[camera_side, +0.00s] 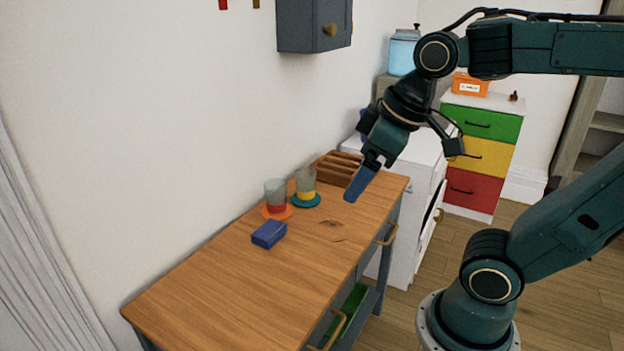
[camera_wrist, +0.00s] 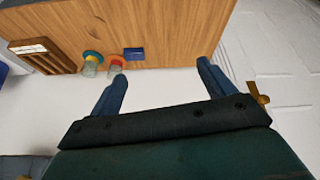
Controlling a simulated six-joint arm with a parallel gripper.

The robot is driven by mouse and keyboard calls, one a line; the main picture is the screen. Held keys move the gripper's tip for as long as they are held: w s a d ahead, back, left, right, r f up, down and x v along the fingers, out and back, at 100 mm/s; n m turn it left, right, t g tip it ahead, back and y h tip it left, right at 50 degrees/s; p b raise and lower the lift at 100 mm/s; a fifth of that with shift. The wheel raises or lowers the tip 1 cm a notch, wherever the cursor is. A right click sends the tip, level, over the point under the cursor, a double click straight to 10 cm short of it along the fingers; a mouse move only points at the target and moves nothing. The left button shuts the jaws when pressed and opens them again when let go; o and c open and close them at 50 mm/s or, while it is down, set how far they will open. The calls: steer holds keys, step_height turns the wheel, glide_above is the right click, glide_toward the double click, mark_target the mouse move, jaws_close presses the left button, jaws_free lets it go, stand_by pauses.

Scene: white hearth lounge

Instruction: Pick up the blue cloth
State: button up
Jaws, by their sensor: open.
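The blue cloth (camera_side: 268,234) is a small, folded, block-like bundle lying flat on the wooden tabletop (camera_side: 215,285). It also shows in the wrist view (camera_wrist: 134,54), near the table edge and beyond my fingertips. My gripper (camera_side: 358,187) is open and empty. It hangs in the air, up and to the right of the cloth in the side view, clearly apart from it. In the wrist view the two blue fingers of my gripper (camera_wrist: 161,70) are spread wide with nothing between them.
A glass with red contents (camera_side: 275,194) on an orange coaster and a glass with yellow contents (camera_side: 306,183) on a teal coaster stand behind the cloth. A wooden rack (camera_side: 338,168) is at the table's far end. A grey cabinet (camera_side: 313,25) hangs above. The near tabletop is clear.

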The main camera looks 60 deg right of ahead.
steer(key=w+d+n+g, duration=0.2)
steer(key=w+n, duration=0.3)
steer(key=w, duration=0.6)
steer(key=n+g+y, duration=0.1)
steer(key=n+g, duration=0.2)
steer(key=n, duration=0.8)
glide_above(270, 229)
steer(key=shift+w+d+f, duration=0.1)
steer(key=shift+d+f, duration=0.1)
steer(key=shift+f, duration=6.7)
steer(key=shift+d+f, duration=0.15)
steer(key=shift+f, duration=6.75)
steer(key=shift+a+f, duration=0.15)
steer(key=shift+f, duration=1.15)
steer(key=shift+a+f, duration=0.15)
steer(key=shift+f, duration=1.15)
